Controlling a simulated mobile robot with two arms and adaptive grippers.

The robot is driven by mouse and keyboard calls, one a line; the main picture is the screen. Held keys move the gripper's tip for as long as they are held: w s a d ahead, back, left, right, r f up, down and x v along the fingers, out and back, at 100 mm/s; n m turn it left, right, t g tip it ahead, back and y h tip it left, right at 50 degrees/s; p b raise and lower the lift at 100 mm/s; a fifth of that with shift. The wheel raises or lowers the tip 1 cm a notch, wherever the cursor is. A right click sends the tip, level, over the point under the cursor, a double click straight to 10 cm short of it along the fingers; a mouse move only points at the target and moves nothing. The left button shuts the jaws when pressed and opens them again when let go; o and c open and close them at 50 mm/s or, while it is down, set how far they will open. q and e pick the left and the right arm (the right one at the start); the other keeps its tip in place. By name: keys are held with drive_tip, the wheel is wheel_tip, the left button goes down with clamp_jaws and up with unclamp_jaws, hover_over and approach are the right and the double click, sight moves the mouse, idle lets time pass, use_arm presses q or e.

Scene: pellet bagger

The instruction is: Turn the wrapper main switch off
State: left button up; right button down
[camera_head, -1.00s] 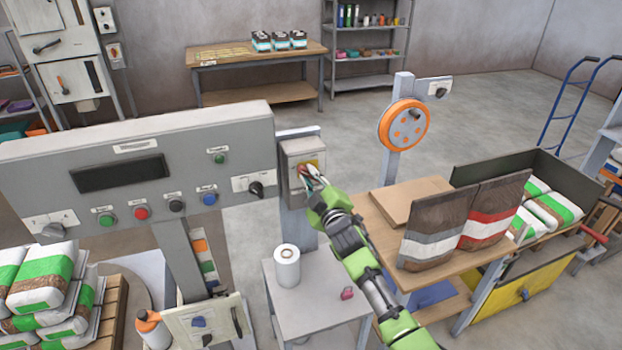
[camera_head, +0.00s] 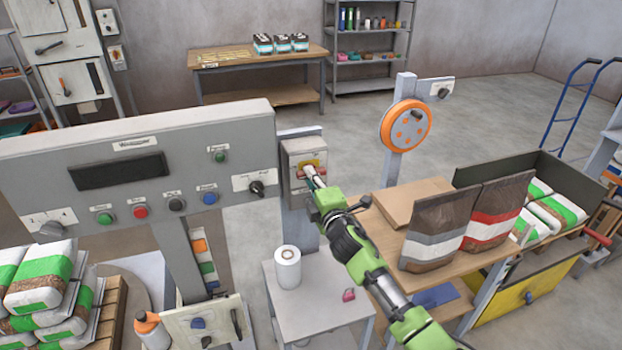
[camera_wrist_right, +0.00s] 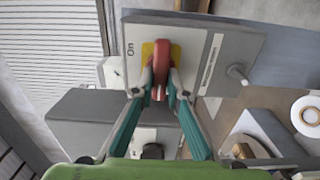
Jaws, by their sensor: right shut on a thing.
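The wrapper main switch is a grey box (camera_head: 301,150) on a post right of the control panel; it fills the upper middle of the wrist view (camera_wrist_right: 205,75). Its red handle (camera_wrist_right: 162,58) sits on a yellow plate (camera_wrist_right: 147,50). "On" is printed left of the plate in the wrist view. My right gripper (camera_wrist_right: 160,92) is shut on the red handle, with one finger on each side. It also shows in the head view (camera_head: 312,178), where it partly hides the handle. The handle stands lengthwise up the wrist view. My left gripper is not in view.
The grey control panel (camera_head: 130,225) with buttons and knobs stands close to the left. Below are a small table (camera_head: 325,290) with a white roll (camera_head: 287,267) and a pink item (camera_head: 348,295). A bench with two bags (camera_head: 438,230) stands right.

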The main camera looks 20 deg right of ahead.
drive_tip(key=shift+r, duration=0.25)
drive_tip(key=c, duration=2)
unclamp_jaws()
drive_tip(key=shift+c, duration=0.2)
drive_tip(key=shift+o, duration=0.3)
drive_tip(key=shift+f, duration=0.1)
drive_tip(key=shift+f, duration=0.15)
drive_tip(key=s, duration=1.2)
drive_tip(key=shift+d, duration=0.2)
drive_tip(key=shift+w, duration=0.1)
